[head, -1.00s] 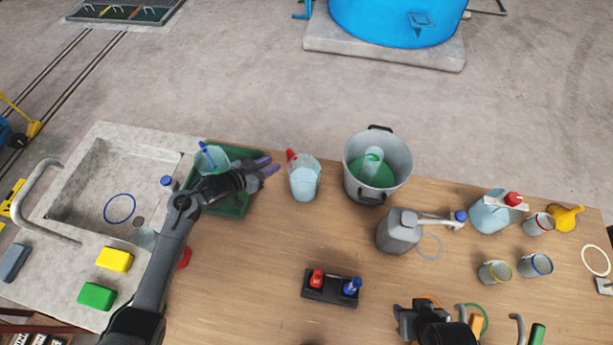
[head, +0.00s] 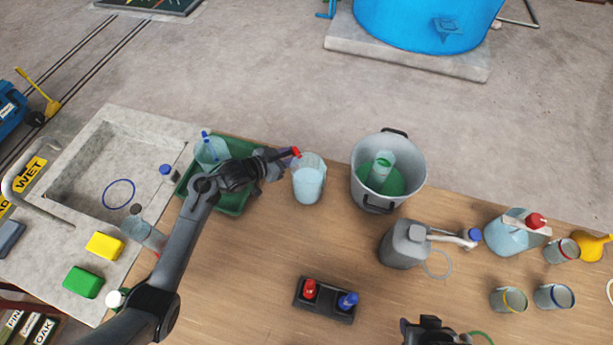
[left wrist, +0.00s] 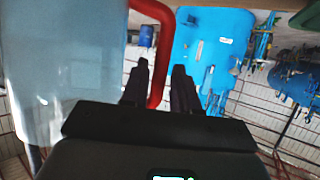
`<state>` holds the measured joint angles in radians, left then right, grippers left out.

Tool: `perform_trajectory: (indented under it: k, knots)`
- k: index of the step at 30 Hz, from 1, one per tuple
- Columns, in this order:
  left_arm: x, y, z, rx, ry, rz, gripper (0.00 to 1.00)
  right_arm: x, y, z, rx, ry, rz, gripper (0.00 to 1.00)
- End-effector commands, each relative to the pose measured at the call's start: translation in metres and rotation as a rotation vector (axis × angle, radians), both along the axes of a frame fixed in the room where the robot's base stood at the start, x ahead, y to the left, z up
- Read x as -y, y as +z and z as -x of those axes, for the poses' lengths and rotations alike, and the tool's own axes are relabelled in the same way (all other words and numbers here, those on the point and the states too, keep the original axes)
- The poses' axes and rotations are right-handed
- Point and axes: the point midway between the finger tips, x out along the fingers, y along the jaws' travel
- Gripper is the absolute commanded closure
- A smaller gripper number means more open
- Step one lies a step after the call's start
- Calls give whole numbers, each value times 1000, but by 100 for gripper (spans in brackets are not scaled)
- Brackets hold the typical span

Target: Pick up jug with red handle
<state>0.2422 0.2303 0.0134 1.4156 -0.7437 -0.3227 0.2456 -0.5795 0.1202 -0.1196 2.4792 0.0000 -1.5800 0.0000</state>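The clear jug with a red handle (head: 309,185) stands on the wooden table, holding pale blue liquid. Its red handle (head: 295,152) points left toward my left gripper (head: 279,158). In the left wrist view the jug's pale wall (left wrist: 65,70) fills the left side. There the red handle (left wrist: 163,55) passes between the two dark fingers of my left gripper (left wrist: 160,88). The fingers stand apart, with a small gap visible beside the handle. My right arm's end (head: 430,328) shows at the bottom edge; its fingers cannot be made out.
A green tray (head: 236,204) with a blue-handled jug (head: 211,150) lies left of the jug. A grey pot (head: 413,168) stands close on the right. A grey jerrycan (head: 402,246) and a bottle rack (head: 325,300) stand nearer. Table between tray and rack is clear.

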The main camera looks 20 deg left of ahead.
Motion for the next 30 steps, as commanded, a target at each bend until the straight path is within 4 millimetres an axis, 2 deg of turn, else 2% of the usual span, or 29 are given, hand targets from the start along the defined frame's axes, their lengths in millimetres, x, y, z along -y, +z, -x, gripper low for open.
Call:
perform_trajectory:
  k: [1, 5, 6, 30]
  knots:
    - [0, 0, 0, 0, 0, 0, 78, -1, 0, 0, 0, -1, -2, 57]
    - [0, 0, 0, 0, 0, 0, 98, -1, 0, 0, 0, -3, -5, 57]
    - [0, 0, 0, 0, 0, 0, 100, -1, 0, 0, 0, -4, -5, 57]
    - [0, 1, 0, 2, 0, 1, 100, 1, 0, 0, 1, 4, 6, 57]
